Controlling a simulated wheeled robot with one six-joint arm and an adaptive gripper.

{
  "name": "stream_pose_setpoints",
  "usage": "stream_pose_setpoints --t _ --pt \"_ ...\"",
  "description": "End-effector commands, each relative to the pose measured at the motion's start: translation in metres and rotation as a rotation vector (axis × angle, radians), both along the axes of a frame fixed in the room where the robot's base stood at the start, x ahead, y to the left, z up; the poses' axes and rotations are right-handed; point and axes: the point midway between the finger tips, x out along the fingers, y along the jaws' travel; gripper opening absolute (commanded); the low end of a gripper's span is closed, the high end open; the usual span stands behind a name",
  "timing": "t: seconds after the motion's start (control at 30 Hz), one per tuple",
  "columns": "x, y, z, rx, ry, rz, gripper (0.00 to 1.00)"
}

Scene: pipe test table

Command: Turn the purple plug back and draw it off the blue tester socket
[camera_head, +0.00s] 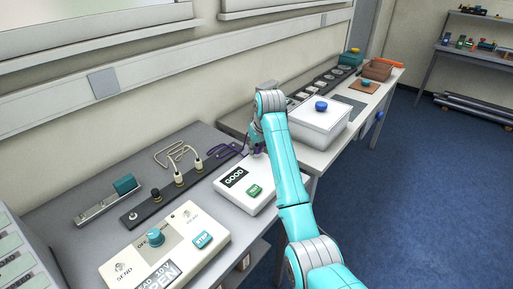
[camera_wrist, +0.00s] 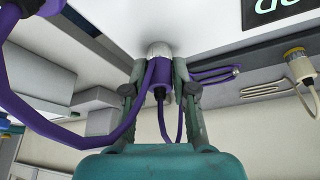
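The purple plug (camera_wrist: 162,73) is in the middle of the wrist view, against a silver-grey collar (camera_wrist: 158,49) on the white tester box. My gripper (camera_wrist: 161,80) has one finger on each side of the plug, and both look pressed against it. In the head view my gripper (camera_head: 256,143) is at the back right of the white tester box (camera_head: 228,190), which has a GOOD display and a green button. The plug is mostly hidden there behind my arm. I cannot make out a blue colour on the socket.
A purple cable (camera_wrist: 40,125) arches across the left of the wrist view. A black strip (camera_head: 165,198) with cream plugs stands left of the tester. A white panel (camera_head: 165,245) with a teal knob is in front. A white box (camera_head: 320,122) stands on the table behind my arm.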

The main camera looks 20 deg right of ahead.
Motion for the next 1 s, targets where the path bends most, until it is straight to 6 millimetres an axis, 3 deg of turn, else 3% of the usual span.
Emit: stream_pose_setpoints --t 0.07,0.1,0.2,0.4,0.8,1.0 --pt "0.0000 0.0001 -0.0001 0.000 0.000 0.000 0.00" --pt "0.0000 0.0001 -0.0001 0.000 0.000 0.000 0.23" --pt "0.0000 0.0001 -0.0001 0.000 0.000 0.000 0.00" --pt "0.0000 -0.0005 -0.0001 0.001 0.001 0.039 0.00" --pt "-0.0002 -0.0003 -0.0002 0.000 0.001 0.432 0.00" --pt "-0.0004 0.0001 -0.0002 0.000 0.000 0.452 0.00"
